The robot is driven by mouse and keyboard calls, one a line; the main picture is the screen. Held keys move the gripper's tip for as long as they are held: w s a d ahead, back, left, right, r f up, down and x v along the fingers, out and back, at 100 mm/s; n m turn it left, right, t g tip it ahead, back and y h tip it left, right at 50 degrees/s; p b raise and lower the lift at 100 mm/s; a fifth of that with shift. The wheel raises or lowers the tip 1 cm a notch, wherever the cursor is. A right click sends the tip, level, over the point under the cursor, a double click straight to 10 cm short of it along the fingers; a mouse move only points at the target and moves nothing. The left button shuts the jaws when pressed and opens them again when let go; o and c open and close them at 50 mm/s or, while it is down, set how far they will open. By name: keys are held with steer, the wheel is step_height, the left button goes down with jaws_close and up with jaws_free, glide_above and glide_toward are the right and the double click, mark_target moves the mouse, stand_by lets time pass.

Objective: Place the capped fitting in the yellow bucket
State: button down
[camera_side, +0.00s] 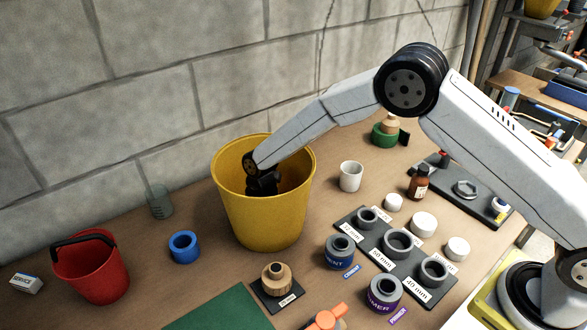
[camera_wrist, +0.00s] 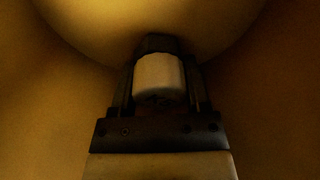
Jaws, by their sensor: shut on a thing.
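The yellow bucket (camera_side: 265,218) stands upright near the wall in the side view. My gripper (camera_side: 263,187) reaches down inside it, with the fingertips hidden by the bucket's wall. In the wrist view, my gripper (camera_wrist: 160,85) is shut on the capped fitting (camera_wrist: 158,77), which shows a white cap and a dark end beyond it. The bucket's yellow inner wall and round bottom (camera_wrist: 150,20) surround them in that view. The dim light leaves it unclear whether the fitting touches the bucket's bottom.
A red bucket (camera_side: 92,268) and a blue ring (camera_side: 184,246) stand to the left. A white cup (camera_side: 350,176) is close on the right. A labelled black tray with grey fittings (camera_side: 397,243) and loose white caps (camera_side: 423,224) lies right. A green mat (camera_side: 220,312) lies in front.

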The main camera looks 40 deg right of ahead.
steer(key=shift+f, duration=0.2)
steer(key=shift+c, duration=0.3)
jaws_free()
steer(key=shift+r, duration=0.1)
steer(key=r, duration=0.4)
steer(key=w+r, duration=0.1)
steer(key=r, duration=0.3)
steer(key=d+r, duration=0.1)
steer(key=r, duration=0.3)
steer(key=shift+w+d, duration=0.1)
steer(key=shift+w, duration=0.05)
